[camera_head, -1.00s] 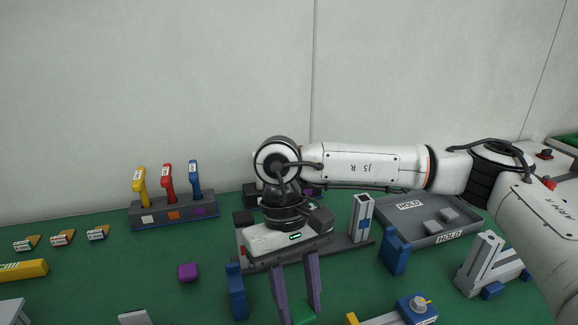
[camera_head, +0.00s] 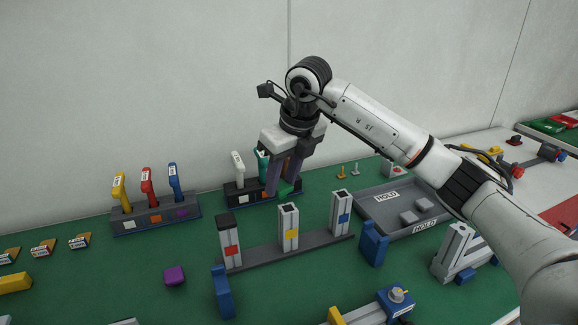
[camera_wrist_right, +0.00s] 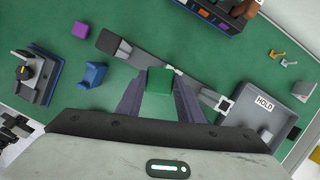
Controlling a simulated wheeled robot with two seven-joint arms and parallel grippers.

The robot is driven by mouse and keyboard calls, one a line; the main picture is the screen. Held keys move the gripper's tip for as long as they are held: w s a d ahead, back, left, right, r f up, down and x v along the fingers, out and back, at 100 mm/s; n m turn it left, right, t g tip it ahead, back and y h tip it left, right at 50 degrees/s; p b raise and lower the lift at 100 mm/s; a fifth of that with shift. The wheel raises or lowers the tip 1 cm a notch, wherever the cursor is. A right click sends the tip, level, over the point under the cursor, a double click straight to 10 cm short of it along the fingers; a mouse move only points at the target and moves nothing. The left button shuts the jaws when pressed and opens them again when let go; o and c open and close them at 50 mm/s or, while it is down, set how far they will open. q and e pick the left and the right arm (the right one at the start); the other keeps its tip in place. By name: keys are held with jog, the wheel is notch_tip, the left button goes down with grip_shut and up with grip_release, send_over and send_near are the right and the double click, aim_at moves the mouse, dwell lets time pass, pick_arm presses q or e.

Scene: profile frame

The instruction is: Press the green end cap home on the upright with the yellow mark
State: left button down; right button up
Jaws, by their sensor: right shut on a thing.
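The upright with the yellow mark (camera_head: 290,232) stands in the middle of the grey base rail (camera_head: 262,253), its open profile end facing up. The upright with the red mark (camera_head: 229,245) wears a black cap (camera_head: 225,221). The upright with the blue mark (camera_head: 341,214) has an open top. My right gripper (camera_head: 284,184) is shut on the green end cap (camera_wrist_right: 160,82), held between its purple fingers. In the head view it hangs above and behind the yellow-marked upright, apart from it. In the wrist view the cap hides the middle of the rail. My left gripper is not in view.
Blue holders (camera_head: 222,295) and (camera_head: 373,246) stand in front of and right of the rail. A grey HOLD tray (camera_head: 425,228) lies to the right. Tool racks (camera_head: 155,222) stand behind. A purple cube (camera_head: 174,276) lies front left, with free green mat around it.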

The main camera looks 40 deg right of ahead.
aim_at(289, 188)
jog(key=d+m, duration=0.1)
jog(key=m, duration=0.1)
jog(key=w+d+r+m+h, duration=0.1)
jog(key=m, duration=0.1)
jog(key=shift+d, duration=0.3)
jog(key=shift+f, duration=0.1)
jog(key=shift+f+b, duration=1.45)
jog(key=shift+f, duration=1)
jog(key=shift+f+b, duration=0.55)
jog(key=shift+f, duration=0.65)
dwell(0.7)
jog(key=o, duration=1.1)
